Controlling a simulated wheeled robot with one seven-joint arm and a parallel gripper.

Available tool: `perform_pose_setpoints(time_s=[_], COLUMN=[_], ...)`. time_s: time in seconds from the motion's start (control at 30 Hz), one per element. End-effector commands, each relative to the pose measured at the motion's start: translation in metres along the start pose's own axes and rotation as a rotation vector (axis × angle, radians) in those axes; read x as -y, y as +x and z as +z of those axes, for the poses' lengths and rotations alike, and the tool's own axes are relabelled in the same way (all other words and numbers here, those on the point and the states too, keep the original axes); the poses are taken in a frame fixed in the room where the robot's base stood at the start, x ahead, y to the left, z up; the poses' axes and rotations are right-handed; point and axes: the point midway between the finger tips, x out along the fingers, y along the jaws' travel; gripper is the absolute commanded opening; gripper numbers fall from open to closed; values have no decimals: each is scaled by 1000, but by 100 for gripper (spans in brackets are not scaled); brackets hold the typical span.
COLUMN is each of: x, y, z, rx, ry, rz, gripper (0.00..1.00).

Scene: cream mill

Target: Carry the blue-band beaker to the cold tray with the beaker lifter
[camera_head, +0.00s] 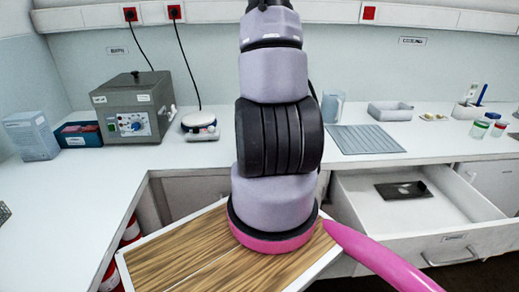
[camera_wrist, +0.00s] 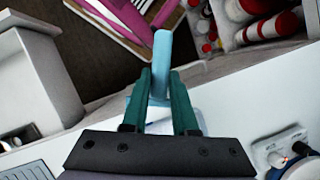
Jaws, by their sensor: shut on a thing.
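My gripper (camera_wrist: 160,76), seen in the wrist view with its green fingers, is shut on a light blue bar-like tool (camera_wrist: 162,48), which looks like the beaker lifter. The tool sticks out past the fingertips; its far end is not clear. In the head view my gripper is hidden behind my arm. A ribbed blue-grey plate (camera_head: 365,139), perhaps the cold tray, lies flat on the counter below a wall sign reading cooling. I cannot make out a blue-band beaker for certain in either view.
A grey box device (camera_head: 134,108) and a small white hotplate (camera_head: 200,126) stand on the left counter. A clear jug (camera_head: 332,106), a grey basin (camera_head: 390,111) and a green-lidded jar (camera_head: 479,129) stand on the right counter. An open drawer (camera_head: 405,212) juts out below.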

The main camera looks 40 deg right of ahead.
Motion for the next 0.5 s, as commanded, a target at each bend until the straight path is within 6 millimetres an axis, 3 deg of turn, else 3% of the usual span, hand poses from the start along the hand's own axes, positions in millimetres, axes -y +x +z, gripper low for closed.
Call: perform_pose_setpoints(time_s=[0.5], x=[0], y=[-39], z=[16], rx=[-1], ry=[-1], rz=[-1], gripper=[0])
